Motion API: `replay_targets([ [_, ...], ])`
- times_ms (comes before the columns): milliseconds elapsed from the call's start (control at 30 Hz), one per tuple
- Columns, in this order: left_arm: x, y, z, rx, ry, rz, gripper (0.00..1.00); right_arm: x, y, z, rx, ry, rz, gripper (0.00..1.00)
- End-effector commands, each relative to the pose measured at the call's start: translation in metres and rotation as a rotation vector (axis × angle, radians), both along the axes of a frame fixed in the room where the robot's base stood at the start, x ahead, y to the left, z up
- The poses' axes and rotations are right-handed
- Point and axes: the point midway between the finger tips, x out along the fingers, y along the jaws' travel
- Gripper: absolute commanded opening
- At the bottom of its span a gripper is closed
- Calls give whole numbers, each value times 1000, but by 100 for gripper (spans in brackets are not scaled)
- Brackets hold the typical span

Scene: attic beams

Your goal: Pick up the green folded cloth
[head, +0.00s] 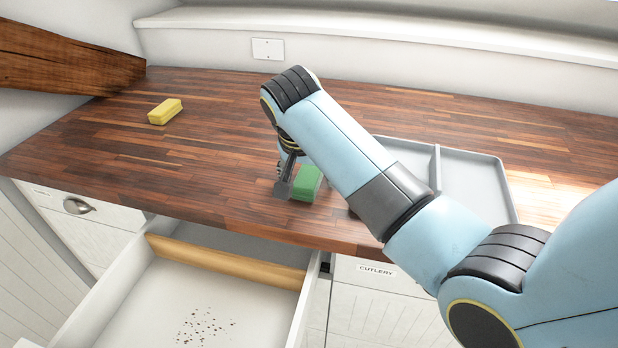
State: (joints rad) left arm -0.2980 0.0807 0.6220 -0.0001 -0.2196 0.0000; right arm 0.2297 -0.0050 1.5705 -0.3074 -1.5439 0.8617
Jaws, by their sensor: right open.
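The green folded cloth (308,183) lies on the wooden worktop near its front edge. My right gripper (286,187) reaches down to the worktop at the cloth's left side, with its dark finger right beside or against the cloth; I cannot tell whether they touch. The gripper is open. My right arm comes in from the right and hides part of the gripper and the area behind the cloth. My left gripper is not in view.
A yellow sponge-like block (165,111) lies at the back left of the worktop (200,150). A grey divided tray (470,175) stands right, partly behind my arm. An open drawer (225,262) with dark specks juts out below the front edge. A wooden beam (60,62) slopes at the left.

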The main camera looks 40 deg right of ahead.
Motion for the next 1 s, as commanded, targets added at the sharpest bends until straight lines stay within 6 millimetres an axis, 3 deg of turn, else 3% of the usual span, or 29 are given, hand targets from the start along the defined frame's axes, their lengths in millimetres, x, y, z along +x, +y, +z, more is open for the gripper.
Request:
replay_targets([
  [367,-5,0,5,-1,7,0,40,0,0,-4,0,2,1,70],
  [767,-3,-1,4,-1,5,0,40,-2,0,-5,-1,5,0,19],
  [1000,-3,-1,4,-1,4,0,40,-2,-1,-6,-1,8,-1,18],
])
